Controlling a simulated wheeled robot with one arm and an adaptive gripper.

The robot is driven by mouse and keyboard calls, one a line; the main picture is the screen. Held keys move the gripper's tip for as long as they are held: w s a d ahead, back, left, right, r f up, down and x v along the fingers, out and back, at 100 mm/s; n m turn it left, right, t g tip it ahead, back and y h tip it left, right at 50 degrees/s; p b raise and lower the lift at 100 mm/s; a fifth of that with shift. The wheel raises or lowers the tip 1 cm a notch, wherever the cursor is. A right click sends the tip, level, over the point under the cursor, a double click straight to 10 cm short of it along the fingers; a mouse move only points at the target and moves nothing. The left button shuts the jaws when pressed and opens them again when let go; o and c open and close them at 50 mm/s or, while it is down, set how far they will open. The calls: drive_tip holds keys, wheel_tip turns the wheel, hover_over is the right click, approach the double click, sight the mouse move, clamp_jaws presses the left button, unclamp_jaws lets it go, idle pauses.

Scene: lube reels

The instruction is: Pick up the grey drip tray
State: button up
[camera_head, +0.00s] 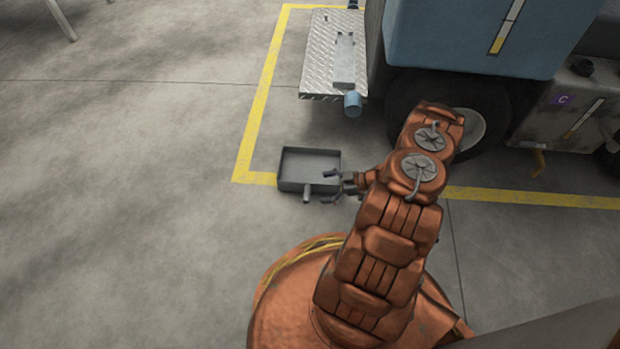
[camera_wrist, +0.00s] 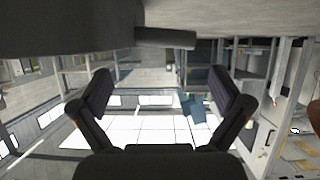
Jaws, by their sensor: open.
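The grey drip tray (camera_head: 311,163) is a shallow rectangular tray lying on the floor at the corner of the yellow line. Its short handle (camera_head: 306,194) sticks out from its near side. My gripper (camera_head: 329,187) is open and empty at the tray's near right corner, with its fingers pointing left toward the handle. In the wrist view the dark side of the tray (camera_wrist: 65,28) fills the upper left, and the handle (camera_wrist: 165,38) shows above the gap between my open fingers (camera_wrist: 162,88). Whether a finger touches the tray cannot be told.
A vehicle with a blue tank (camera_head: 470,40) and a black wheel (camera_head: 400,105) stands behind at the right. A metal tread step (camera_head: 318,60) with a blue-ended part (camera_head: 353,104) overhangs behind the tray. The floor (camera_head: 130,190) to the left is clear.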

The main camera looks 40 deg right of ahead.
sight(309, 192)
drive_tip(key=shift+s+a+f, duration=0.2)
drive_tip(key=shift+a+f, duration=0.2)
drive_tip(key=shift+a, duration=0.1)
drive_tip(key=b+x, duration=0.4)
drive_tip(key=x, duration=0.2)
drive_tip(key=shift+w+d, duration=0.1)
drive_tip(key=shift+w+a, duration=0.45)
drive_tip(key=shift+w, duration=0.05)
drive_tip(key=c, duration=1.7)
drive_tip(key=shift+r, duration=0.1)
